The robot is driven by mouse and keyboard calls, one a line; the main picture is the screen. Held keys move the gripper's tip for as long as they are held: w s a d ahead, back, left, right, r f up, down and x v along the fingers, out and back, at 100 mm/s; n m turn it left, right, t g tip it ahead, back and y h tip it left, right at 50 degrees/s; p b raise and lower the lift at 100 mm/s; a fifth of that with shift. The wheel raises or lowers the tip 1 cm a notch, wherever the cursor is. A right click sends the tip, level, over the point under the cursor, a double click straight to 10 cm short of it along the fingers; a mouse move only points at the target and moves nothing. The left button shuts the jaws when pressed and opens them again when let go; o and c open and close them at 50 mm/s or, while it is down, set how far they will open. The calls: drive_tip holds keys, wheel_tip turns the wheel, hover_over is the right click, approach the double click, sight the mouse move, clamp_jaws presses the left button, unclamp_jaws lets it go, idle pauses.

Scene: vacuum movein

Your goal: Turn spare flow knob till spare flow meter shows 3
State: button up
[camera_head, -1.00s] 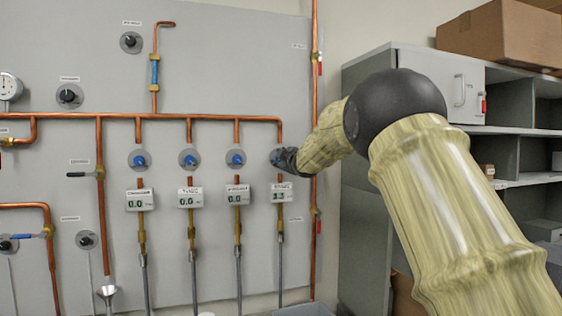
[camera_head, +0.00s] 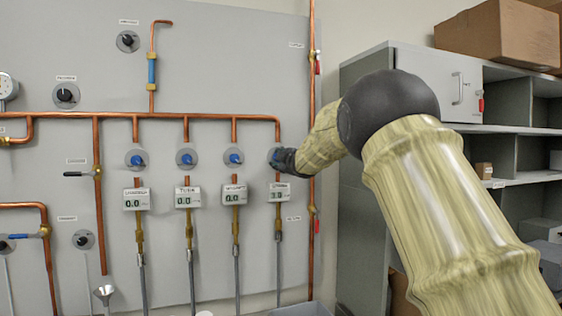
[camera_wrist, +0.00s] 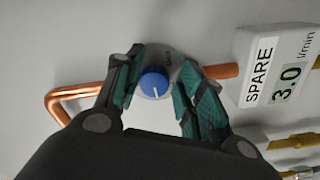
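The spare flow knob (camera_wrist: 154,83) is blue with a white pointer line and sits on a round grey plate on the panel. The spare flow meter (camera_wrist: 268,62) is a white box labelled SPARE, reading 3.0 l/min in the wrist view. In the head view the meter (camera_head: 280,192) hangs below the knob at the right end of the row. My gripper (camera_wrist: 160,65) is around the knob, one finger on each side. A gap shows between the knob and the right finger; the left finger is close to it. In the head view my gripper (camera_head: 281,159) hides most of the knob.
Several similar blue knobs and meters stand to the left, including one knob (camera_head: 236,157). A vertical copper pipe (camera_head: 312,110) runs just right of my gripper. A grey shelf unit (camera_head: 420,58) with a cardboard box (camera_head: 497,32) stands at the right.

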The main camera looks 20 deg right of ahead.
drive_tip(key=shift+s+a+r, duration=0.1)
drive_tip(key=shift+a+r, duration=0.1)
drive_tip(key=shift+a, duration=0.05)
drive_tip(key=s, duration=1.1)
drive_tip(key=shift+s+d, duration=0.4)
drive_tip(key=shift+f, duration=0.15)
drive_tip(key=w+a+f+m+y+p, duration=0.1)
drive_tip(key=w+a+f+m+p, duration=0.2)
drive_tip(key=m, duration=0.5)
drive_tip(key=a+f+m+p, duration=0.15)
drive_tip(key=f+m, duration=0.25)
drive_tip(key=m, duration=0.4)
drive_tip(key=s+d+r+m+h+p, duration=0.15)
drive_tip(key=r+m, duration=0.25)
drive_tip(key=m, duration=0.7)
drive_tip(key=s+d+r+m+y+p, duration=0.1)
drive_tip(key=d+r+m+p, duration=0.2)
drive_tip(key=m, duration=0.7)
drive_tip(key=w+p, duration=0.3)
drive_tip(key=w, duration=0.7)
drive_tip(key=shift+w+a+r, duration=0.3)
drive_tip(key=shift+w+a, duration=0.1)
drive_tip(key=shift+a, duration=0.05)
drive_tip(key=shift+h, duration=0.25)
